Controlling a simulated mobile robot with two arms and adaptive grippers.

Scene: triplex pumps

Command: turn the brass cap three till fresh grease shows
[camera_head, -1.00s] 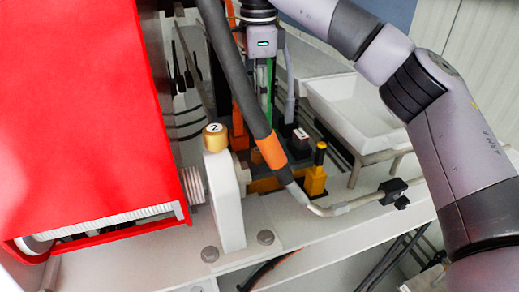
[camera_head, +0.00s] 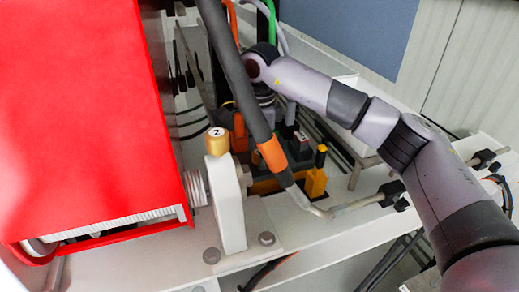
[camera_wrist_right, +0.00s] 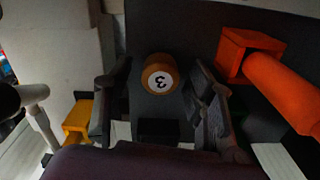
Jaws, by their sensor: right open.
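Brass cap three (camera_wrist_right: 160,73) shows in the right wrist view, with a black 3 on its pale round top and a dark surface around it. My right gripper (camera_wrist_right: 158,92) is open, with one dark finger on each side of the cap. I cannot tell whether either finger touches it. In the head view my right wrist reaches down behind the grey hose, and the hose and wrist largely hide the fingers and cap three. My left gripper is not in view.
Brass cap two (camera_head: 217,142) stands on a white bracket (camera_head: 229,205). A grey hose with an orange band (camera_head: 271,154) crosses in front of my right wrist. A red housing (camera_head: 85,120) fills the left. An orange part (camera_wrist_right: 285,85) lies right of the gripper in the wrist view.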

